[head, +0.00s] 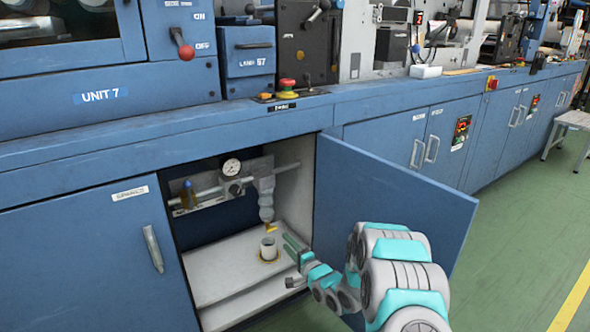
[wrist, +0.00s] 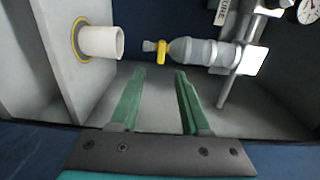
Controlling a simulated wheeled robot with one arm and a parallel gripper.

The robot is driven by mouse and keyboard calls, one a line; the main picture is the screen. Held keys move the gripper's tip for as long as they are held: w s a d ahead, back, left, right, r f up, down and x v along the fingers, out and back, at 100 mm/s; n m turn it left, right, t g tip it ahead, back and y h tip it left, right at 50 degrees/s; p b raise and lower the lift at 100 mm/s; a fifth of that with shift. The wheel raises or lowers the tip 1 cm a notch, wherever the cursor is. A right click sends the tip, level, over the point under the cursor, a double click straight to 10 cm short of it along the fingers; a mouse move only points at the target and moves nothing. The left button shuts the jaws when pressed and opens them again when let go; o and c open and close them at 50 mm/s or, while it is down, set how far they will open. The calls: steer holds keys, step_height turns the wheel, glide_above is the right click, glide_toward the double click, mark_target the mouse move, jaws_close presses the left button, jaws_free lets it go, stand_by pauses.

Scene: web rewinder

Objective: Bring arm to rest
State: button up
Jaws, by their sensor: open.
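My gripper (head: 291,262) reaches into an open cabinet under the blue machine, its arm coming in from the lower right. In the wrist view its two green fingers (wrist: 158,100) are spread apart with nothing between them. A white cylindrical cup (head: 268,248) stands on the cabinet shelf, just left of the fingers in the head view; it also shows in the wrist view (wrist: 102,42).
The open blue cabinet door (head: 390,208) stands right of the opening, close to my arm. A pressure gauge (head: 231,167) and a pipe sit at the back of the cabinet. A closed door labelled spares (head: 90,255) is at left.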

steer(key=s+d+r+n+g+h+p, duration=0.2)
steer(key=s+d+r+n+g+h, duration=0.55)
steer(key=s+d+r, duration=0.75)
steer(key=s+d+r+n+g, duration=0.1)
steer(key=s+r+g, duration=0.1)
steer(key=s, duration=1.2)
steer(key=s+d+r+n+g+h, duration=0.1)
steer(key=s+g, duration=0.3)
steer(key=s, duration=1)
steer(key=s+d+r+n+g+h+p, duration=0.1)
steer(key=s+r+g, duration=0.2)
steer(key=s, duration=1.1)
steer(key=shift+s+d+r+n, duration=0.2)
steer(key=shift+s+d+n, duration=0.05)
steer(key=shift+s+n, duration=0.1)
steer(key=shift+h, duration=0.25)
